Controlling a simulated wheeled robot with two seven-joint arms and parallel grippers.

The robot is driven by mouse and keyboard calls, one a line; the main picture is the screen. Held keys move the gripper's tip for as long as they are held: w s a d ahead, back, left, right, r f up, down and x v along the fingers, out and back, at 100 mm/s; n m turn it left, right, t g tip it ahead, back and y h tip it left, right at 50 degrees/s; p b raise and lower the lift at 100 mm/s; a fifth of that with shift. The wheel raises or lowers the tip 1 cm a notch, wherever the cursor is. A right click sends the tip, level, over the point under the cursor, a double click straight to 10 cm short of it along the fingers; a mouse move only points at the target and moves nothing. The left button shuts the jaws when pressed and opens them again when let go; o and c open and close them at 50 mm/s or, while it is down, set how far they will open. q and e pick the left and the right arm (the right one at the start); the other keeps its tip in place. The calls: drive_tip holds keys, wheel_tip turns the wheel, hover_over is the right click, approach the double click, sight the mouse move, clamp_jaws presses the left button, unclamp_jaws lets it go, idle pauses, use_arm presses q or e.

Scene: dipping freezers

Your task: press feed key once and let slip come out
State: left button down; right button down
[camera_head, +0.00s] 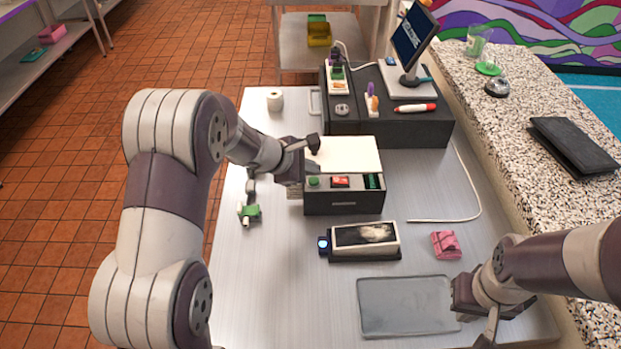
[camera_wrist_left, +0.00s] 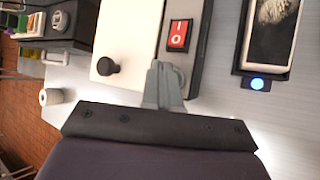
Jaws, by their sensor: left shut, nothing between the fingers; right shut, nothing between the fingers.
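The printer is a dark box (camera_head: 345,202) with a cream lid (camera_head: 350,155) and a black knob on top. Its front panel has a round green key (camera_head: 313,181), a red rocker switch (camera_head: 340,182) and a small green display (camera_head: 373,181). My left gripper (camera_head: 312,167) is shut and empty, just above the green key; I cannot tell whether it touches. My right gripper (camera_head: 474,312) is shut and empty by the grey tray's right edge.
A black device with a blue light (camera_head: 365,241) lies in front of the printer. The grey tray (camera_head: 372,327) and a pink block (camera_head: 446,244) are nearer me. A green-and-white item (camera_head: 249,212) lies left. The dark counter unit (camera_head: 395,125) stands behind. A speckled ledge (camera_head: 520,110) borders the right.

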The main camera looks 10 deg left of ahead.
sight(311, 182)
use_arm(q)
drive_tip(key=shift+r+p, duration=1.95)
drive_tip(key=shift+r, duration=0.6)
drive_tip(key=s+a+f+m+g+y, duration=0.2)
drive_tip(key=s+m+g+y, duration=0.3)
drive_tip(key=s+m, duration=1.4)
drive_tip(key=shift+s+a+m+g+y, duration=0.2)
drive_tip(key=shift+s+m+g+y, duration=0.15)
drive_tip(key=shift+s, duration=2.85)
drive_tip(key=shift+s+f, duration=0.1)
drive_tip(key=shift+s, duration=0.05)
